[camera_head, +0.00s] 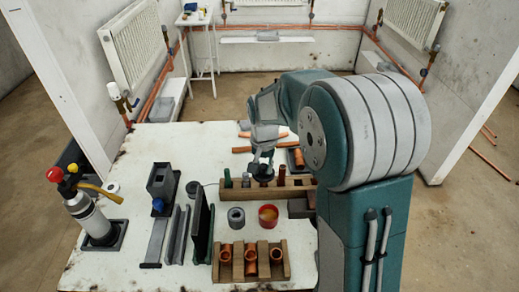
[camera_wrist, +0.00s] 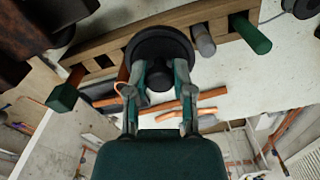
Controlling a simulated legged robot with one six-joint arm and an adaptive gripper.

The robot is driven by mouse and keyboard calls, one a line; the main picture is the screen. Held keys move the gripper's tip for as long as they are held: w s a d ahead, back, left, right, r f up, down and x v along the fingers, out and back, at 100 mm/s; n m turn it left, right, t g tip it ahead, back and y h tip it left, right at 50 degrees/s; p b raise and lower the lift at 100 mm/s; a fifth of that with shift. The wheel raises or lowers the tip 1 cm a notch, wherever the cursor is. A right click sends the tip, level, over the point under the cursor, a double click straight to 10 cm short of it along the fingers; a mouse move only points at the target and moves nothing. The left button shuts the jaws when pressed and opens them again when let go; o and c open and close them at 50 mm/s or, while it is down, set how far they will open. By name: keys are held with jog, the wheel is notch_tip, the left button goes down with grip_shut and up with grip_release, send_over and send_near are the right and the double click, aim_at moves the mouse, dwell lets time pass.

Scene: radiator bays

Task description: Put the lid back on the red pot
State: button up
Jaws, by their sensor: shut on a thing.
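The red pot (camera_head: 268,216) stands open on the white table, with a copper-coloured inside. My gripper (camera_head: 262,158) is behind it, above the long wooden rack. It is shut on the knob of a round black lid (camera_head: 262,172). In the wrist view my gripper (camera_wrist: 159,78) has its two fingers on either side of the knob, and the lid (camera_wrist: 160,42) lies beyond the fingertips. The lid is at the rack, apart from the pot; whether it touches the rack is unclear. I cannot make out the pot in the wrist view.
The long wooden rack (camera_head: 292,188) holds green and grey handled pieces. A grey cup (camera_head: 236,217) stands left of the pot. A wooden block with copper elbows (camera_head: 251,262) lies in front. A dark green upright plate (camera_head: 203,228) and a gas torch (camera_head: 88,215) are further left.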

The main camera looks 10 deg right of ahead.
jog(key=s+f+m, duration=0.1)
jog(key=s, duration=0.7)
jog(key=shift+w+a+f, duration=0.1)
jog(key=shift+f, duration=1.6)
jog(key=shift+w+a+f, duration=0.1)
jog(key=shift+f, duration=1.6)
jog(key=shift+f, duration=0.1)
jog(key=o, duration=0.9)
jog(key=o, duration=0.4)
